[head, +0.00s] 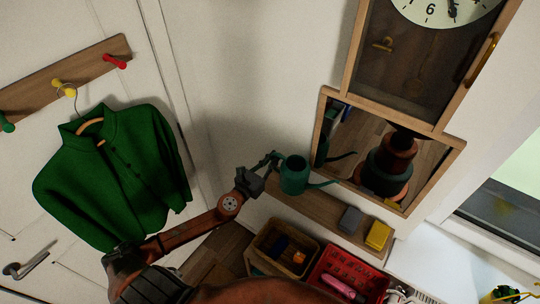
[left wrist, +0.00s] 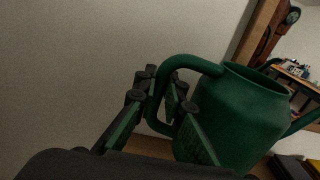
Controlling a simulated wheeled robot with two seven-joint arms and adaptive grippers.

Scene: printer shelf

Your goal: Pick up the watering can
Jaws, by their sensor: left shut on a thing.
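The dark green watering can (head: 294,176) is upright at the left end of the narrow wooden shelf, in front of the mirror. Its spout points right in the head view. My left gripper (head: 265,167) reaches it from the left and is shut on its handle. In the left wrist view the fingers (left wrist: 165,88) sit on either side of the looped handle, and the can's body (left wrist: 240,115) is just right of them. I cannot tell whether the can's base touches the shelf. My right gripper is not in view.
The wooden shelf (head: 325,218) also holds a grey block (head: 350,219) and a yellow block (head: 378,235) at right. Below are a wooden crate (head: 262,247) and a red crate (head: 322,282). The framed mirror (head: 325,100) is close behind. A green jacket (head: 115,175) hangs at left.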

